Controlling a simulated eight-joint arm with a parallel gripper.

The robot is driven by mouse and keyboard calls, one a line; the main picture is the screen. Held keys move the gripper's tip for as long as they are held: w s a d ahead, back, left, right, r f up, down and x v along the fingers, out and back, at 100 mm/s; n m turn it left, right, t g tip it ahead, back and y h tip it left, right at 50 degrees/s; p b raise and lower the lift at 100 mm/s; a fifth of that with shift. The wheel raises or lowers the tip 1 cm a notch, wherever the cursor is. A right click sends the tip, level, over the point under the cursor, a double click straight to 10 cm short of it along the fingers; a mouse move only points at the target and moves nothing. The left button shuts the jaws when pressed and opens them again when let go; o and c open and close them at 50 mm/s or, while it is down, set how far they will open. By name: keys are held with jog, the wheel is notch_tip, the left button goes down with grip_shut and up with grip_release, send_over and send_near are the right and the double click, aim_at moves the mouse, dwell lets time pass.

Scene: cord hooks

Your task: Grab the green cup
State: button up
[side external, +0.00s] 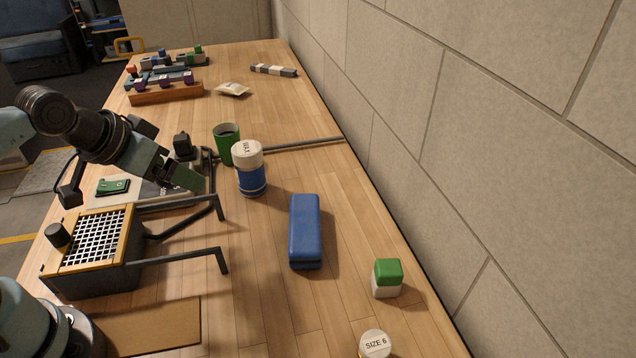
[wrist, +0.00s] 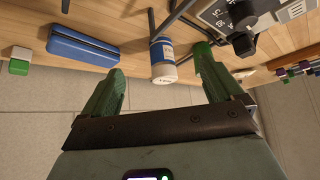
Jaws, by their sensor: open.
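The green cup (side external: 224,143) stands upright on the wooden table in the side view, just behind and left of a bottle with a white lid and blue band (side external: 250,172). My gripper (side external: 190,182) is to the left of the cup and bottle, apart from both, with its jaws empty. In the wrist view my gripper (wrist: 157,75) shows two green fingers spread wide. The bottle (wrist: 162,60) appears between and beyond them. A bit of green, likely the cup (wrist: 203,48), shows at the right fingertip, mostly hidden by it.
Dark metal hooks (side external: 222,258) reach across the table near my gripper. A box with a grid top (side external: 95,240) stands at left. A blue case (side external: 305,230) and a green-and-white block (side external: 387,278) lie toward the front right. A wall bounds the right side.

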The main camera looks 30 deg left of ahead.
jog(key=shift+w, duration=0.1)
jog(key=m+t+h, duration=0.3)
jog(key=m+h, duration=0.4)
send_near(219, 129)
jog(key=shift+w+d+f, duration=0.6)
jog(key=shift+w+d, duration=0.4)
jog(key=shift+d, duration=0.15)
jog(key=shift+w+d+f, duration=0.55)
jog(key=shift+w+d, duration=0.4)
jog(key=shift+d, duration=0.2)
jog(key=shift+w+d+f, duration=0.6)
jog(key=shift+w+d, duration=0.4)
jog(key=shift+d, duration=0.15)
jog(key=c, duration=1.4)
jog(key=shift+r, duration=0.15)
